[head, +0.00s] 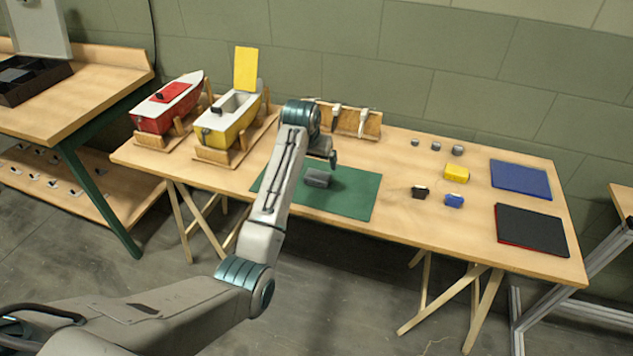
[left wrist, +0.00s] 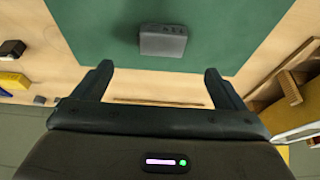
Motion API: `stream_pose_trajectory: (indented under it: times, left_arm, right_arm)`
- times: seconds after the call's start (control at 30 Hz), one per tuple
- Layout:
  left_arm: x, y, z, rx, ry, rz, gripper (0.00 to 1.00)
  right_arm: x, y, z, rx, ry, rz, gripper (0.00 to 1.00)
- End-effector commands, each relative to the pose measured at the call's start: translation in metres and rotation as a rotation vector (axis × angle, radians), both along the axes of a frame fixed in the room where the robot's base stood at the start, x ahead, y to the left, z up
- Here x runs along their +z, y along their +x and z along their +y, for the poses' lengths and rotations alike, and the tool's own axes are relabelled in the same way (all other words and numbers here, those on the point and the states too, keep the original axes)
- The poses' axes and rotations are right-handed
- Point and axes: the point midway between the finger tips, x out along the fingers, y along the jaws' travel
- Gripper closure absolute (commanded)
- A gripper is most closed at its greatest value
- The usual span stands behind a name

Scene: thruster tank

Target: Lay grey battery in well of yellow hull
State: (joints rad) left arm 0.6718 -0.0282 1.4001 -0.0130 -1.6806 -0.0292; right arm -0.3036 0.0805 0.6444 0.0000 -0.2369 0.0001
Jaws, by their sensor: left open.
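The grey battery (head: 317,179) lies on the green mat (head: 355,197) in the middle of the table. In the left wrist view the battery (left wrist: 163,41) is a grey block on the mat, ahead of and between my fingers. My left gripper (left wrist: 158,80) is open and empty, apart from the battery. In the head view my left gripper (head: 322,158) hangs just above the battery, partly hidden by my arm. The yellow hull (head: 228,129) sits in a wooden cradle left of the mat. Its yellow hatch (head: 246,68) stands raised, and the well looks open. My right gripper does not show.
A red hull (head: 166,105) with a red hatch stands in a cradle left of the yellow hull. A wooden rack (head: 351,121) stands behind the mat. Yellow (head: 456,172), black (head: 420,192) and blue (head: 454,201) blocks lie to the right, near a blue tray (head: 521,178) and a black tray (head: 532,229).

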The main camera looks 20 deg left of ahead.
Motion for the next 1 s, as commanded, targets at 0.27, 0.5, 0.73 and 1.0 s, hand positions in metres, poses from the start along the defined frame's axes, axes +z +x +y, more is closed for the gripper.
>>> stream_pose_trajectory:
  times: [0.27, 0.5, 0.73, 1.0]
  left_arm:
    - [-0.039, 0.015, 0.000, 0.000, 0.000, 0.002, 0.07]
    - [-0.055, 0.022, 0.001, 0.000, 0.000, 0.002, 0.07]
    - [-0.084, 0.034, 0.002, 0.000, 0.000, 0.002, 0.07]
    - [-0.093, 0.037, 0.002, 0.000, 0.000, -0.001, 0.07]
  right_arm:
    - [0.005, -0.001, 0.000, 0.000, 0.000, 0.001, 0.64]
    - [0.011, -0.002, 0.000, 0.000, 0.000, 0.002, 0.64]
    - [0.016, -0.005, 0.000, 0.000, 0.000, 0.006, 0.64]
    - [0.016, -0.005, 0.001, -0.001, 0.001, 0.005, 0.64]
